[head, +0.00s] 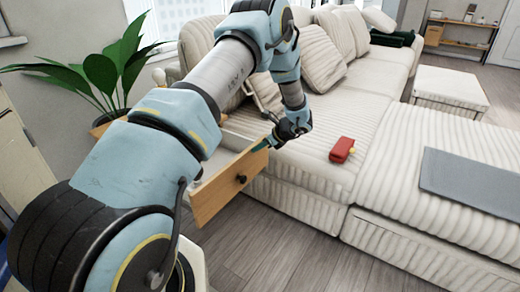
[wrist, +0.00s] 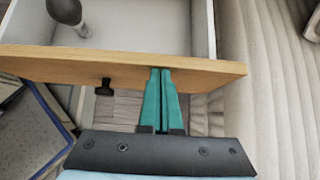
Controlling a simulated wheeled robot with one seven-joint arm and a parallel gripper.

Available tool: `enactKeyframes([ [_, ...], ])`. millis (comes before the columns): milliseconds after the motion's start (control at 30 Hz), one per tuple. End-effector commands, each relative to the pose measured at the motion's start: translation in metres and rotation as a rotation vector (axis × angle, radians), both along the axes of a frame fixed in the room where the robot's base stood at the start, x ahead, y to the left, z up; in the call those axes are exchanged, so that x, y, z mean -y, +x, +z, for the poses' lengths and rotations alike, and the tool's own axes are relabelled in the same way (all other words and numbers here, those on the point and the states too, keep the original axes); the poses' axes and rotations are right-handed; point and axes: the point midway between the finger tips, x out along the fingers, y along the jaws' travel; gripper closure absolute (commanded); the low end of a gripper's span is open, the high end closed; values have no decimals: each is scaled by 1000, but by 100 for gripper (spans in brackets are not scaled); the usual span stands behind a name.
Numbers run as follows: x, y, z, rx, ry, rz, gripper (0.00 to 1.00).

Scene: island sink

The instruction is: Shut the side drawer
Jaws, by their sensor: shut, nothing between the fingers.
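The side drawer (head: 226,188) is pulled open, with a wooden front and a small dark knob (head: 241,179). In the wrist view the drawer front (wrist: 60,65) runs across the picture, with its knob (wrist: 104,87) left of my fingers. My gripper (wrist: 160,72) has its two green fingers together and empty. Their tips overlap the drawer front, right of the knob; I cannot tell for sure whether they touch it. In the head view my gripper (head: 262,147) is at the front's upper right end. My arm hides part of the drawer and its cabinet.
A cream sofa (head: 330,110) stands right beside the drawer, with a red object (head: 342,150) on its seat. A dark round-ended object (wrist: 66,12) lies inside the drawer. A plant (head: 100,75) stands behind at left. Wooden floor (head: 290,250) in front is clear.

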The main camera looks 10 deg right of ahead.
Motion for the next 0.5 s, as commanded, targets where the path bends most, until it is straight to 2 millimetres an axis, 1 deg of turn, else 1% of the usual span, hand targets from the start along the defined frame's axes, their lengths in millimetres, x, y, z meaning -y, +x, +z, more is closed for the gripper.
enactKeyframes([
  [33,-7,6,1,3,2,4,100],
  [167,-24,24,1,4,4,6,100],
  [500,-82,85,1,5,4,6,100],
])
